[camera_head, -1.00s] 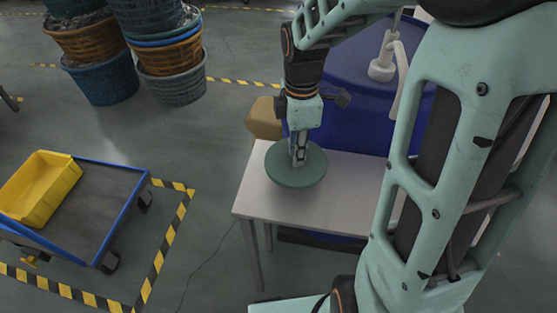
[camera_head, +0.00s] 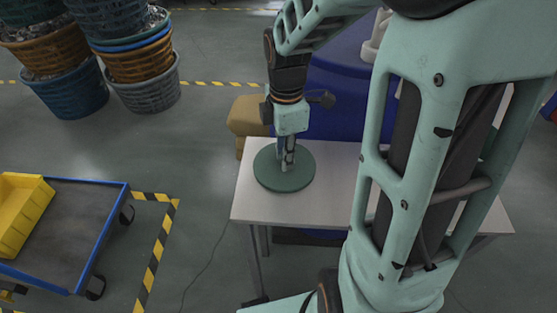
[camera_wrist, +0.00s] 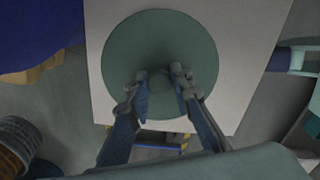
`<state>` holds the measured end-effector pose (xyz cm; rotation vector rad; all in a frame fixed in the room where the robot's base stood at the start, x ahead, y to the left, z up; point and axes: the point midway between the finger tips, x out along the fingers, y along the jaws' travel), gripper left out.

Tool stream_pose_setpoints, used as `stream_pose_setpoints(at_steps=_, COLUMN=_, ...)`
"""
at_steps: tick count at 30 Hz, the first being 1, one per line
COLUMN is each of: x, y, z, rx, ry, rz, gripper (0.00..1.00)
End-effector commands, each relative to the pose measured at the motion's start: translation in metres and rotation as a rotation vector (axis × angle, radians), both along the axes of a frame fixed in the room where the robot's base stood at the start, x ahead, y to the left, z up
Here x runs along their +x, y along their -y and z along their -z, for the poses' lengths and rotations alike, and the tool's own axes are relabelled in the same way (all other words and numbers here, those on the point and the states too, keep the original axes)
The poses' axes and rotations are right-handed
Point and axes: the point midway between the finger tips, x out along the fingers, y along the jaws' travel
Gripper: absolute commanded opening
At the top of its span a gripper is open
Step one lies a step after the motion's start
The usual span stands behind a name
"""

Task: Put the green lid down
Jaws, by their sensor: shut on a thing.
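The green lid (camera_head: 283,180) is a round flat disc over the left part of the white table (camera_head: 345,205). In the wrist view the lid (camera_wrist: 160,45) fills the middle, with the table (camera_wrist: 245,60) around it. My gripper (camera_head: 287,163) points down at the lid's centre. In the wrist view my gripper (camera_wrist: 161,80) has its two fingers on either side of a small knob, shut on it. The lid looks level and on or very close to the table top; I cannot tell whether it touches.
A blue-framed cart (camera_head: 75,225) with a yellow bin (camera_head: 22,212) is at the left. Stacked baskets (camera_head: 140,65) stand at the back left. The table is clear right of the lid.

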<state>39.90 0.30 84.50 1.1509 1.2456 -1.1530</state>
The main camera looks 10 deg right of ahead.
Motion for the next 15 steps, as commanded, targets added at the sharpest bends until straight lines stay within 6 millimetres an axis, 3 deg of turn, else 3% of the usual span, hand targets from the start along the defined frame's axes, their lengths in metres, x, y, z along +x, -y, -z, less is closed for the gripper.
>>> stream_pose_setpoints(at_steps=1, x=-0.0005, y=0.0018, z=0.0078, rx=0.000, ry=0.001, rz=0.000, gripper=0.00)
stream_pose_setpoints(at_steps=14, x=-0.0010, y=0.0027, z=0.0107, rx=0.000, ry=0.001, rz=-0.001, gripper=0.00)
stream_pose_setpoints(at_steps=15, x=-0.0010, y=0.0027, z=0.0100, rx=0.000, ry=0.001, rz=-0.001, gripper=0.23)
